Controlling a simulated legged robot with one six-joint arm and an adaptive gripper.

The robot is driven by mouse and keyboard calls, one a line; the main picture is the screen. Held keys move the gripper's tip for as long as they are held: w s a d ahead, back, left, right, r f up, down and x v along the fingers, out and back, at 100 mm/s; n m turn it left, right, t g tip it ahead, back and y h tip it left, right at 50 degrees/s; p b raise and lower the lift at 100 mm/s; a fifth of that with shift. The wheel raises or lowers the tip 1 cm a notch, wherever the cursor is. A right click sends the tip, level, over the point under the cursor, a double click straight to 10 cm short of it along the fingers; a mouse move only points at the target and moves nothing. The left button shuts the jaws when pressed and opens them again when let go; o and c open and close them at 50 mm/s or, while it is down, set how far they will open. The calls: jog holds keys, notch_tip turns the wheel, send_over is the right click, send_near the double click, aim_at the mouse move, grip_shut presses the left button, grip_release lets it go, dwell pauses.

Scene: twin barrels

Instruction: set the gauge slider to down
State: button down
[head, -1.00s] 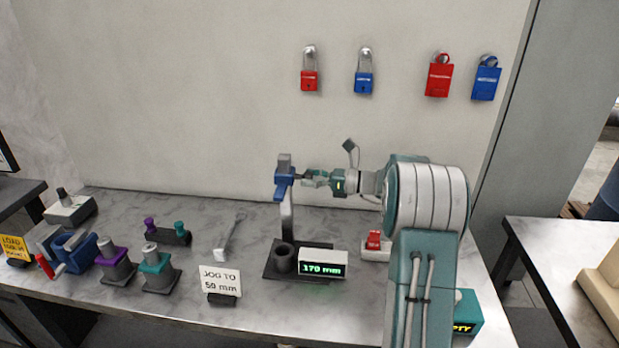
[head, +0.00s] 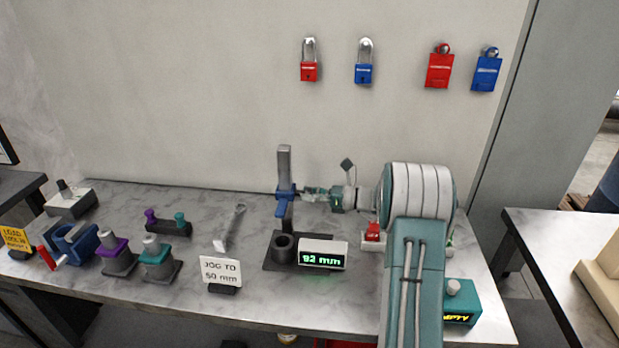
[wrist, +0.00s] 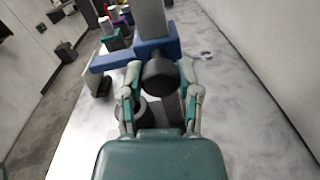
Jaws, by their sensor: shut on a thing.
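The gauge is an upright grey post (head: 284,165) on a dark base (head: 273,264), with a blue slider (head: 285,196) partway down the post. A display (head: 322,254) at the base reads 92 mm in green. My gripper (head: 308,192) reaches in from the right and is shut on the slider's dark knob. In the wrist view the fingers (wrist: 160,95) close on either side of the round dark knob (wrist: 160,74), with the blue slider (wrist: 135,53) just beyond it. A card (head: 221,270) in front reads JOG TO 50 mm.
A dark cup (head: 283,246) stands on the gauge base. A wrench (head: 231,226), a purple-topped block (head: 116,256) and a teal-topped block (head: 157,258) lie to the left. A red switch (head: 373,231) and a teal box (head: 461,302) are on the right. Padlocks and tags hang on the wall.

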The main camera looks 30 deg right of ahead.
jog(key=shift+w+f, duration=0.1)
jog(key=shift+f, duration=0.35)
jog(key=shift+c, duration=1.5)
grip_release()
jog(key=shift+w, duration=0.1)
jog(key=v, duration=1.2)
jog(key=shift+c, duration=0.3)
